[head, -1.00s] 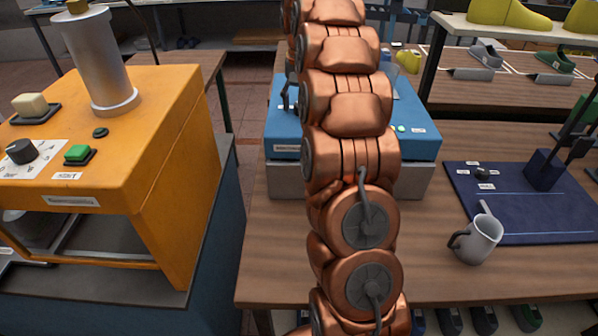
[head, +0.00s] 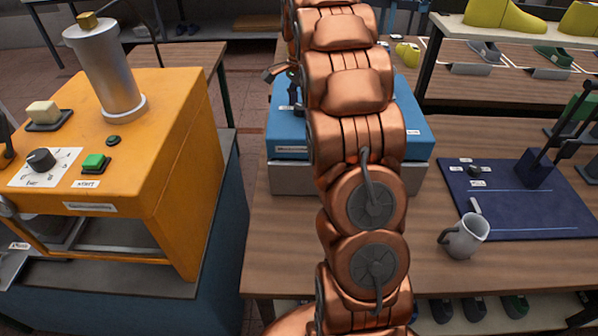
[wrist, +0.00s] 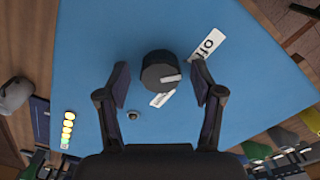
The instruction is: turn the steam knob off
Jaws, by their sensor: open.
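In the wrist view a round dark knob (wrist: 155,72) sits on the blue top of a machine (wrist: 90,40). The knob has a pale pointer mark aimed to the right. A white label reading "off" (wrist: 208,46) lies to its upper right, and a second label (wrist: 162,97), partly covered, lies just below it. My gripper (wrist: 163,80) is open, with one finger on each side of the knob and a visible gap on both sides. In the head view my copper arm hides most of the blue machine (head: 288,136), and the knob cannot be made out there.
An orange machine (head: 190,130) with its own dial (head: 41,160) and green start button (head: 94,163) stands left. On the wooden table (head: 290,235), a grey jug (head: 465,238) stands by a dark blue mat (head: 530,222). Indicator lights (wrist: 68,130) line the blue machine's edge.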

